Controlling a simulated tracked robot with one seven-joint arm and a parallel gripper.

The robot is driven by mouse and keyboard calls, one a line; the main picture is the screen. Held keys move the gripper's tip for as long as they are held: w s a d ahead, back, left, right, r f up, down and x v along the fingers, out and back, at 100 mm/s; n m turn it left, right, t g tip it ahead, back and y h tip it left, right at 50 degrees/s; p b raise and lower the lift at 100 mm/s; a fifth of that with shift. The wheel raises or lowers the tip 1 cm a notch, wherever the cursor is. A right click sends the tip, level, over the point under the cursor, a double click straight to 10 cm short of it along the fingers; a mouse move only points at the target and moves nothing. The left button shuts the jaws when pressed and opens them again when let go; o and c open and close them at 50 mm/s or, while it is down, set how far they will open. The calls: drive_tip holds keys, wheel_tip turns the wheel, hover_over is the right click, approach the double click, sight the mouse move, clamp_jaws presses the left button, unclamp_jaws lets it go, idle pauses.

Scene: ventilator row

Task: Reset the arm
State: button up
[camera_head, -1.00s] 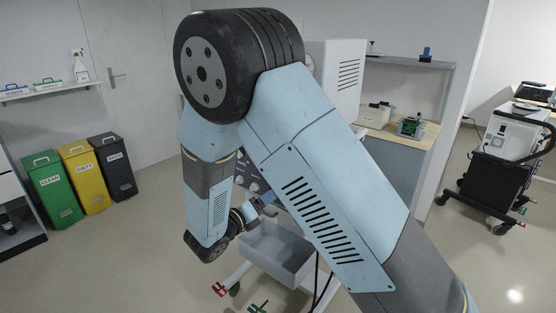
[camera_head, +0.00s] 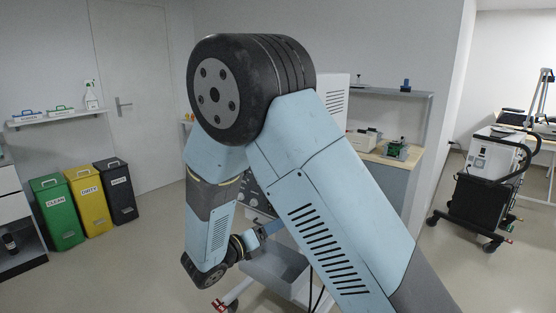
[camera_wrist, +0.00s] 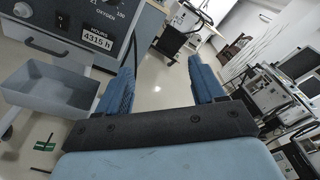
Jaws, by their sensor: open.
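My arm is bent in front of the body camera, its large black elbow joint high and its forearm hanging down. My gripper (camera_head: 268,229) is at the end of the forearm, close to the ventilator cart, and partly hidden by the wrist there. In the wrist view my gripper (camera_wrist: 161,80) shows two blue fingers spread apart, with only floor between them. It holds nothing. The ventilator (camera_wrist: 68,22), with a dial and an hours label reading 4315 h, is at the upper left of the wrist view. In the body view my arm hides most of it.
A grey tray (camera_wrist: 42,92) hangs below the ventilator, just left of my gripper; it also shows in the body view (camera_head: 275,270). Green (camera_head: 57,213), yellow (camera_head: 88,203) and black bins (camera_head: 118,192) stand at left. Another cart (camera_head: 482,180) stands at right. Floor at left is clear.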

drive_tip(key=s+d+r+m+g+y, duration=0.1)
drive_tip(key=s+d+r+m+g, duration=0.25)
drive_tip(key=d+m, duration=0.3)
drive_tip(key=s+d+r+m+g+y, duration=0.1)
drive_tip(key=s+d+r+m+g, duration=0.15)
drive_tip(key=d+m+g, duration=0.4)
drive_tip(key=s+d+r+m+g+y, duration=0.1)
drive_tip(key=s+d+r+m, duration=0.3)
drive_tip(key=d, duration=0.5)
drive_tip(key=s+d+r+m+t+y, duration=0.1)
drive_tip(key=s+d+r+m+y, duration=0.1)
drive_tip(key=s+r+m+y, duration=0.2)
drive_tip(key=s+d+r+m+t+y, duration=0.2)
drive_tip(key=s+r+m+y, duration=0.2)
drive_tip(key=s+m, duration=0.5)
drive_tip(key=shift+s+d+r+m+t+y, duration=0.3)
drive_tip(key=shift+r+m, duration=0.55)
drive_tip(key=shift+m, duration=1.95)
